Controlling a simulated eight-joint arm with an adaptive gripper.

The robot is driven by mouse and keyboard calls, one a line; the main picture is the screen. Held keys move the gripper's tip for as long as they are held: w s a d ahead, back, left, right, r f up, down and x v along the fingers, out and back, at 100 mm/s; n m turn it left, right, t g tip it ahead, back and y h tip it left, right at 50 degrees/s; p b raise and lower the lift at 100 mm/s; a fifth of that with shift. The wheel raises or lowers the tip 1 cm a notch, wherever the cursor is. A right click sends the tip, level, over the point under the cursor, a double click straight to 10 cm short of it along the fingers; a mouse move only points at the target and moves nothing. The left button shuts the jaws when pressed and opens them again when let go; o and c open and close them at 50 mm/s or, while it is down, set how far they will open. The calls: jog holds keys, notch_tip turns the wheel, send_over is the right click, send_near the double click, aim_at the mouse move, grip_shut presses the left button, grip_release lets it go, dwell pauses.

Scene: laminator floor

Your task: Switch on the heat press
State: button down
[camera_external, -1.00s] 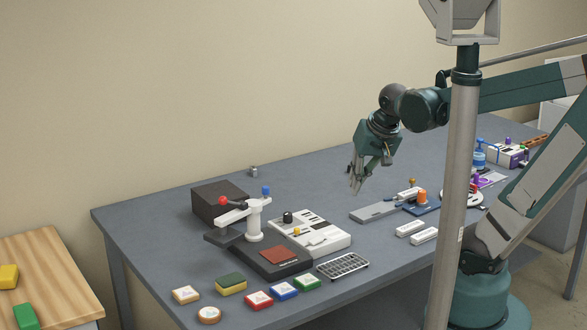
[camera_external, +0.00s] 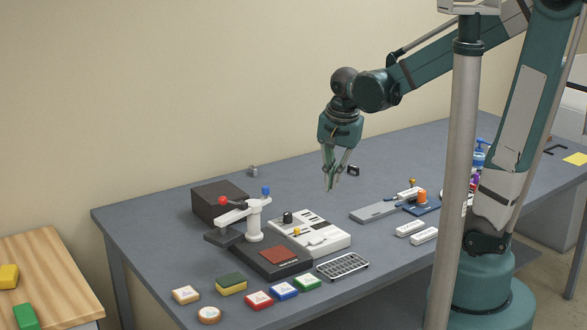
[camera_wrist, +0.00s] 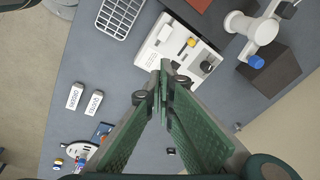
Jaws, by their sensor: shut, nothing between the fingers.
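The heat press (camera_external: 271,257) stands on the near left part of the bench. It has a dark base with a red-brown pad, and a white post and arm (camera_external: 243,211) with a red knob and a blue knob. Beside it on the right lies a white control box (camera_external: 329,238) with a black knob (camera_external: 287,217) and a small yellow knob (camera_external: 297,231). In the wrist view the white box (camera_wrist: 160,58) lies beyond my fingertips, and the blue knob (camera_wrist: 256,62) is to the right. My gripper (camera_external: 331,188) is shut and empty, above the bench behind the box, touching nothing.
A dark brown box (camera_external: 217,198) stands behind the press. A wire rack (camera_external: 342,266), white labelled blocks (camera_external: 410,228), a grey plate (camera_external: 377,211) and several coloured pads (camera_external: 258,300) lie around. A grey pole (camera_external: 454,200) crosses the outside view. The bench behind the box is mostly clear.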

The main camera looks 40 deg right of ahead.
aim_at(318, 237)
jog(key=w+a+f+m+g+h+p, duration=0.1)
jog(key=w+a+m+g+p, duration=0.1)
jog(key=a+m+p, duration=0.2)
jog(key=shift+w+a+f+m+p, duration=0.35)
jog(key=shift+a+m, duration=0.3)
jog(key=shift+m, duration=0.55)
jog(key=shift+f, duration=0.15)
jog(key=shift+d+f+b, duration=0.3)
jog(key=shift+d+f, duration=0.05)
jog(key=shift+f, duration=1.9)
jog(key=shift+d+f+b, duration=0.3)
jog(key=shift+f, duration=1.95)
jog(key=shift+d+f+b, duration=0.3)
jog(key=shift+d+f, duration=0.05)
jog(key=shift+f, duration=1.9)
jog(key=shift+d+f, duration=0.1)
